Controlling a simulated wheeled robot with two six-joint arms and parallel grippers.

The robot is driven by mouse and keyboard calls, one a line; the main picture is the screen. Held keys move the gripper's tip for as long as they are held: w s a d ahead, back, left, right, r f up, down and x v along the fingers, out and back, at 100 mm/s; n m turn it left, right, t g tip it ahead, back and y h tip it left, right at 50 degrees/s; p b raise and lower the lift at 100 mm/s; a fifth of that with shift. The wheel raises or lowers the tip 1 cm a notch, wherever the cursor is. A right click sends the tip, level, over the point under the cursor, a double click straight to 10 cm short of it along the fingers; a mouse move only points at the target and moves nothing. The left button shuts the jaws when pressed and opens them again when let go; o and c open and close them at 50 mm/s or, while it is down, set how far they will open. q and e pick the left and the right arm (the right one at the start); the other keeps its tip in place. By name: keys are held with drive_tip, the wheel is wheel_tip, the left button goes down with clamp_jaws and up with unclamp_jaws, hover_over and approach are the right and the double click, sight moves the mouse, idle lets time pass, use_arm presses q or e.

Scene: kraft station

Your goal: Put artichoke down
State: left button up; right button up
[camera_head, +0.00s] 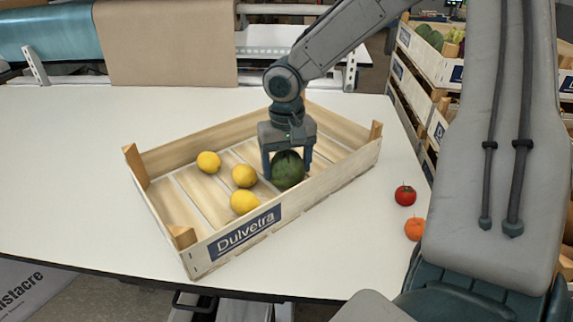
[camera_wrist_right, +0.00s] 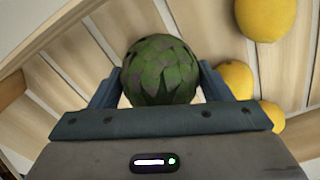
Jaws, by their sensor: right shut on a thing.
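The green artichoke (camera_head: 287,170) is inside the wooden crate (camera_head: 235,243), in its right half. My right gripper (camera_head: 287,168) reaches down over it and is shut on it, one finger on each side. In the right wrist view the artichoke (camera_wrist_right: 160,72) sits between the two fingers (camera_wrist_right: 158,88) above the crate's slatted floor (camera_wrist_right: 62,62). I cannot tell whether it touches the floor. My left gripper is not in view.
Three yellow lemons lie in the crate left of the artichoke: the top one (camera_head: 208,162), the middle one (camera_head: 243,175) and the lower one (camera_head: 244,202). A tomato (camera_head: 405,195) and an orange fruit (camera_head: 415,229) lie on the white table (camera_head: 70,180). Stacked crates (camera_head: 432,62) stand at the right.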

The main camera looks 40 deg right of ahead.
drive_tip(key=shift+w+f, duration=0.1)
drive_tip(key=shift+f, duration=0.05)
drive_tip(key=o, duration=1.1)
drive_tip(key=shift+f, duration=0.1)
